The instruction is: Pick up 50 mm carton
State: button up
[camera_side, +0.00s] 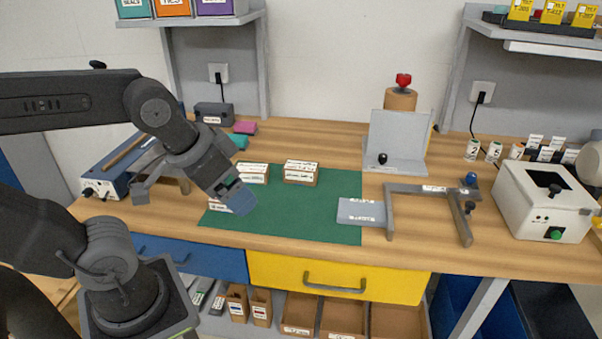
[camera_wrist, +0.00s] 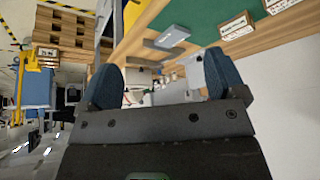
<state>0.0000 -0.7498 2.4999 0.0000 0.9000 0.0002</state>
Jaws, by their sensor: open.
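Several small cartons with white labels stand on the green mat. One carton (camera_side: 301,172) is at the mat's back middle, and another carton (camera_side: 252,173) is to its left. A third carton (camera_side: 217,206) near the mat's left front is partly hidden behind my gripper (camera_side: 237,194). I cannot read which one is the 50 mm carton. In the wrist view, my gripper (camera_wrist: 165,80) has its two blue-tipped fingers wide apart with nothing held between them. Two cartons show there at the upper right, one of them a labelled carton (camera_wrist: 237,26), outside the fingers.
The green mat (camera_side: 322,220) is bare across its front middle. A grey plate (camera_side: 361,212) lies at its right edge, beside a grey bracket frame (camera_side: 430,189). A grey upright stand (camera_side: 395,140) is behind. A white box machine (camera_side: 543,205) is at right, a blue-grey device (camera_side: 108,180) at left.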

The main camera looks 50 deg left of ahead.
jog(key=w+a+r+m+g, duration=0.2)
jog(key=w+a+r+m, duration=0.15)
jog(key=w, duration=0.65)
jog(key=m+g, duration=0.4)
jog(key=m, duration=0.2)
send_over(301, 165)
notch_tip(301, 165, down, 11)
jog(key=f, duration=0.7)
jog(key=shift+s+d+f, duration=0.15)
jog(key=shift+s+f, duration=0.05)
jog(key=shift+f, duration=0.2)
jog(key=shift+w+f, duration=0.2)
jog(key=shift+f, duration=2.75)
jog(key=c, duration=1.2)
jog(key=shift+r, duration=0.1)
jog(key=shift+c, duration=0.6)
